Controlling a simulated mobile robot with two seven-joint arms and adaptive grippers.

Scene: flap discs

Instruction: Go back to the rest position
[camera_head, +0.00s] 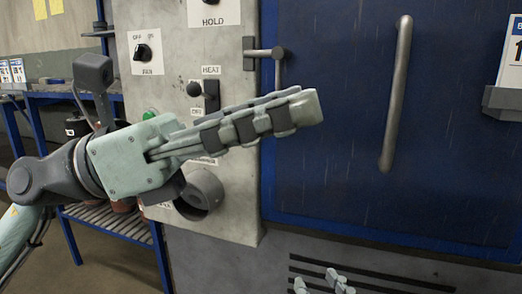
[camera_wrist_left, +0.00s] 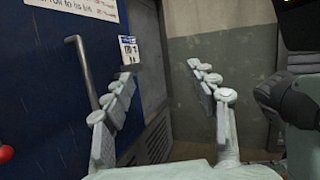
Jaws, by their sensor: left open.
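My left gripper (camera_head: 303,106) reaches in from the left in front of the grey control panel (camera_head: 236,160) and points right, toward the blue cabinet door (camera_head: 340,100). The left wrist view shows its two fingers (camera_wrist_left: 160,76) spread apart with nothing between them. It is open and empty. My right gripper (camera_head: 322,280) shows only as pale finger parts at the bottom edge, low in front of the dark slotted panel. Its finger parts stand apart with a gap; the rest is cut off by the frame.
The door has a long vertical handle (camera_head: 397,95), seen also in the left wrist view (camera_wrist_left: 84,70). A latch lever (camera_head: 265,53), a HEAT switch (camera_head: 210,92) and a round grey fitting (camera_head: 200,193) stick out near my left gripper. A blue rack (camera_head: 115,222) stands at left.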

